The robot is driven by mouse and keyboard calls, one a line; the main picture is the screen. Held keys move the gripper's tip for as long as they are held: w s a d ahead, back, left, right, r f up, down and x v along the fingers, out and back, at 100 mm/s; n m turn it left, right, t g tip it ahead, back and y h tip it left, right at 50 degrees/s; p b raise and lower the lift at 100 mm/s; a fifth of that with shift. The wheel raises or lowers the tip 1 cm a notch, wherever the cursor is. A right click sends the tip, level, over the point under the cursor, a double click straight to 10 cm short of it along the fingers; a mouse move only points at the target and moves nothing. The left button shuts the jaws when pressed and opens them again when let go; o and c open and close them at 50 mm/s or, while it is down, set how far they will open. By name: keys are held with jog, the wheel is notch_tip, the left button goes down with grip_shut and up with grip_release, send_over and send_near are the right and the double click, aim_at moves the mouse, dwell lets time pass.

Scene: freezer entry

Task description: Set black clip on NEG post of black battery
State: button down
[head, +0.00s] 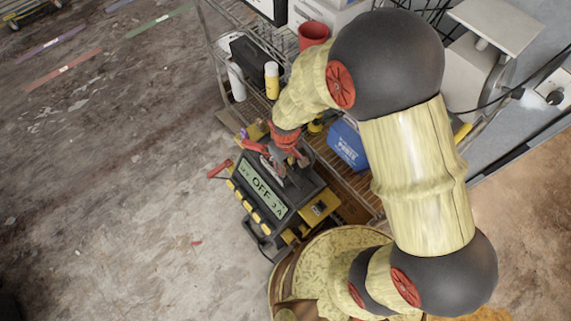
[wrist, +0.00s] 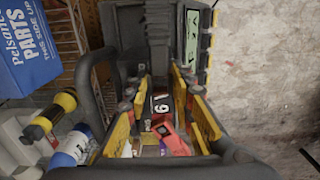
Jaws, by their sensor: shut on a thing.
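My gripper (head: 284,165) reaches down over a black and yellow charger (head: 262,196), whose display reads OFF and 2 A. In the wrist view the jaws (wrist: 159,98) stand over the charger (wrist: 157,22), its display edge at the upper right. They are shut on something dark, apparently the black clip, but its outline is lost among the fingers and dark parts. A red-handled part (wrist: 170,141) shows low between the jaws. I cannot pick out the black battery or its NEG post with certainty.
A wire cart (head: 216,62) stands beyond the charger with a red cup (head: 313,36), a white bottle (head: 236,83) and a yellow bottle (head: 272,80). A blue box (head: 348,145) stands right of the gripper. The concrete floor at left is mostly open.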

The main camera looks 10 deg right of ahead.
jog(key=shift+f+b, duration=0.5)
jog(key=shift+f, duration=0.45)
jog(key=c, duration=1.5)
grip_release()
jog(key=shift+o, duration=0.2)
notch_tip(320, 180, up, 12)
